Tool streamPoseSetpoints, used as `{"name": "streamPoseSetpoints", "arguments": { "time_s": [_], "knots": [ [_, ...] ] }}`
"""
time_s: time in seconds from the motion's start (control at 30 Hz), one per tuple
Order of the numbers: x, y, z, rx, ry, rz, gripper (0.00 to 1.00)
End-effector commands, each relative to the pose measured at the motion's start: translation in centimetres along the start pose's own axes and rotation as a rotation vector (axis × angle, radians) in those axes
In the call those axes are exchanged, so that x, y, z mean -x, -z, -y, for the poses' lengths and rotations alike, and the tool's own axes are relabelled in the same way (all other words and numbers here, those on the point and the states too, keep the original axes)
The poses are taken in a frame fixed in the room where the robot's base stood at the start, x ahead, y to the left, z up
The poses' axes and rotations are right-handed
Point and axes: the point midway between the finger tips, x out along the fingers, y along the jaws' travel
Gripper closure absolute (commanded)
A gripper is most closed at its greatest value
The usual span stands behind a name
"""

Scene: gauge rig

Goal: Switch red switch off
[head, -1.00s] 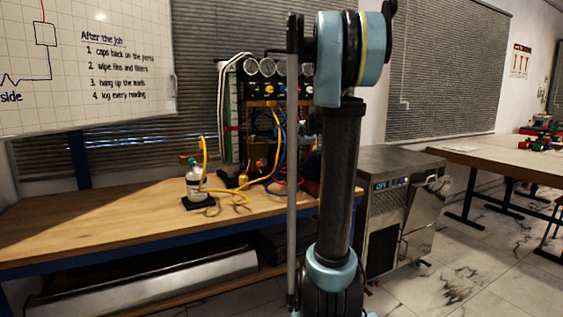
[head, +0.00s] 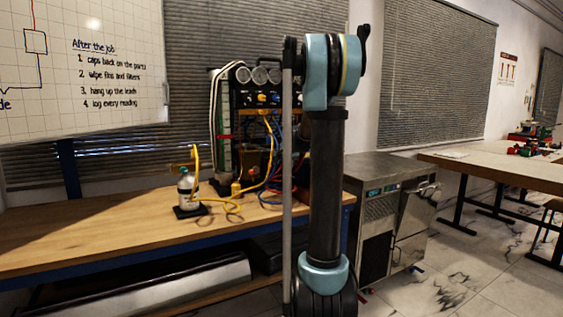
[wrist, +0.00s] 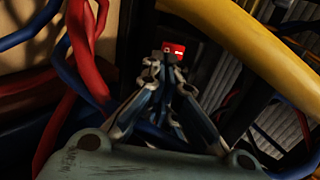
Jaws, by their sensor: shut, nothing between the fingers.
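The red switch (wrist: 175,49) shows in the wrist view as a small bright red rocker with white marks, just beyond my fingertips. My gripper (wrist: 165,62) is shut and empty, with its fingertips directly in front of the switch. The fingertips hide the lower part around it, and I cannot tell whether they touch it. In the head view my arm stands in front of the gauge rig (head: 262,98), and the gripper and switch are hidden there.
In the wrist view a yellow hose (wrist: 278,62) runs at the right, with red hoses (wrist: 88,45) and blue hoses close at the left. In the head view a bottle (head: 186,186) stands on the wooden bench (head: 95,230), left of the rig. A steel cabinet (head: 375,220) stands right.

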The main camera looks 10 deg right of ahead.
Motion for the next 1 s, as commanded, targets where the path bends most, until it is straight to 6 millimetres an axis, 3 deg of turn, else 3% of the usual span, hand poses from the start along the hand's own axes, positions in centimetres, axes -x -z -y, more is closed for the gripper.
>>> {"name": "streamPoseSetpoints", "arguments": {
  "time_s": [0.4,1.0],
  "knots": [
    [-4.9,-0.1,0.0,0.001,0.000,0.001,1.00],
    [-5.8,-0.3,0.0,0.002,0.004,0.003,1.00]
  ]
}}
